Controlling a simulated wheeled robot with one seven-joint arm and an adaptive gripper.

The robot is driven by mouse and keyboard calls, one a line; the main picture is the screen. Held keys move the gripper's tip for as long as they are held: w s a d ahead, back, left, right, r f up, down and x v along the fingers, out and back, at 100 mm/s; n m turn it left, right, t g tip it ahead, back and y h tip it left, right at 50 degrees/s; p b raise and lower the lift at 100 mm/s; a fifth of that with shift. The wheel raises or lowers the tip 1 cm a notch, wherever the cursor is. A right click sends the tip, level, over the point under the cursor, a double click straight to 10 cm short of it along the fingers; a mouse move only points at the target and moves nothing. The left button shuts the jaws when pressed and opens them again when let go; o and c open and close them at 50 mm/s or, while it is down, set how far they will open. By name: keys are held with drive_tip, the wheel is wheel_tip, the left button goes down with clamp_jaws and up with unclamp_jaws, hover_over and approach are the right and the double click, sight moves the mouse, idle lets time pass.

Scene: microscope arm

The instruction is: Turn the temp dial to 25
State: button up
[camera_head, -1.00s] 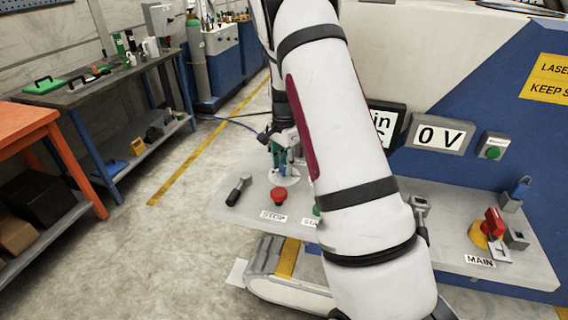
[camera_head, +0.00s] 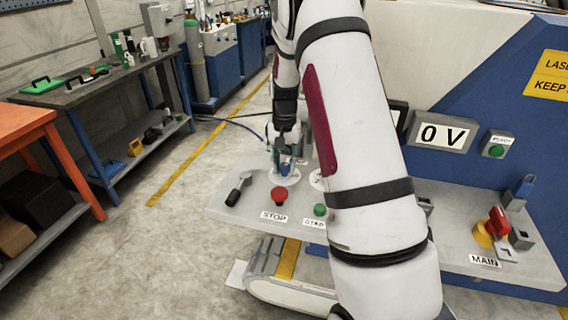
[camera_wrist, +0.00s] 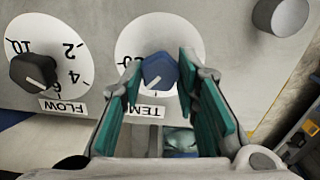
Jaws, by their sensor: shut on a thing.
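In the wrist view the temp dial is a white disc (camera_wrist: 135,42) with a blue knob (camera_wrist: 160,70) and a TEMP label (camera_wrist: 148,111), partly covered by my fingers. My gripper (camera_wrist: 160,80), with teal finger pads, is shut on the blue knob, one finger on each side. The dial's numbers are mostly hidden, so I cannot read its setting. In the head view my gripper (camera_head: 283,160) is low at the left end of the grey panel, over a white dial disc (camera_head: 290,183).
The flow dial's black knob (camera_wrist: 35,72) is beside it in the wrist view. A black-handled lever (camera_head: 238,188), red STOP button (camera_head: 279,194) and green start button (camera_head: 320,210) are close by on the panel (camera_head: 245,214). A red switch (camera_head: 497,222) is at right.

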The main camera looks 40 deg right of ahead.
sight(284, 165)
drive_tip(key=n, duration=0.3)
drive_tip(key=shift+n, duration=2.2)
drive_tip(key=o, duration=1.2)
drive_tip(key=shift+c, duration=0.2)
wheel_tip(284, 165, up, 12)
